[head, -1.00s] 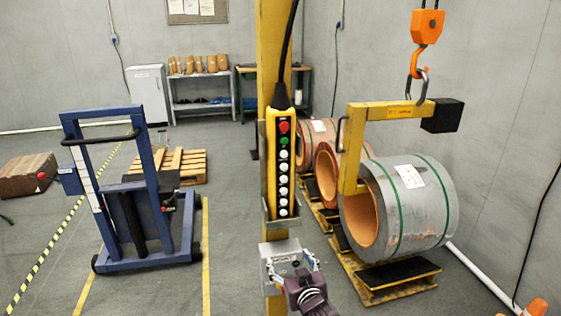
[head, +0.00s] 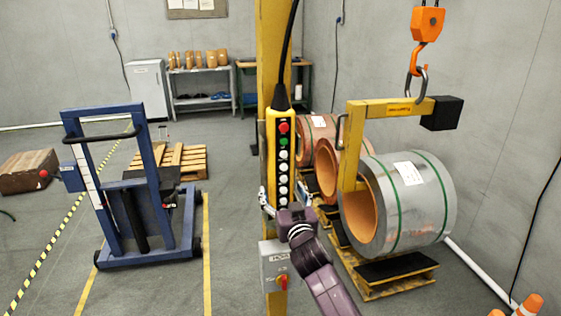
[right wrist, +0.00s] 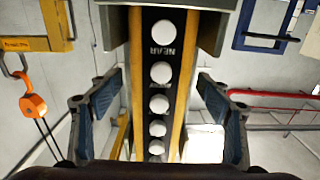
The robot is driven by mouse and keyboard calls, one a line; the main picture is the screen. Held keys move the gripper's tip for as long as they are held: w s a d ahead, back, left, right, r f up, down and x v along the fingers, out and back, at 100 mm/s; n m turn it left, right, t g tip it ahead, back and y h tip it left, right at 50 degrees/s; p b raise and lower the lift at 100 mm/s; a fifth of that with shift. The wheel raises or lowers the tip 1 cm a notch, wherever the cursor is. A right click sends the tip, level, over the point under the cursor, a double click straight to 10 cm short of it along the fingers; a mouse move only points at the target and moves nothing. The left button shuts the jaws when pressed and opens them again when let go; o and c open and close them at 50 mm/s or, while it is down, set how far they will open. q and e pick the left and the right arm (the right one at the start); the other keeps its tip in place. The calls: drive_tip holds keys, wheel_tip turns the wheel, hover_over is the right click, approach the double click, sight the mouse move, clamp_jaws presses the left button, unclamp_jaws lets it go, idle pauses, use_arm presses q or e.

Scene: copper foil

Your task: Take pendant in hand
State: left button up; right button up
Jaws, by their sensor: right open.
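The pendant (head: 282,150) is a long yellow control box with a black face, a red button, a green button and several white ones. It hangs upright by a black cable against the yellow column, its lower part in a grey holder. My right gripper (head: 282,203) is open at the pendant's lower end. In the right wrist view the pendant (right wrist: 160,74) runs between the open fingers of my right gripper (right wrist: 157,92), with gaps on both sides. My left gripper is not in view.
The yellow column (head: 273,50) stands behind the pendant, with a grey switch box (head: 270,262) below it. A C-shaped yellow hook (head: 390,110) and a steel coil (head: 425,200) stand to the right. A blue lift truck (head: 125,190) stands left, with clear floor before the column.

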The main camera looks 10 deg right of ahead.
drive_tip(key=shift+w+f, duration=0.1)
drive_tip(key=shift+w, duration=0.7)
drive_tip(key=shift+s, duration=0.1)
drive_tip(key=c, duration=1.7)
drive_tip(key=shift+r, duration=0.2)
drive_tip(key=shift+c, duration=1)
drive_tip(key=shift+r, duration=0.1)
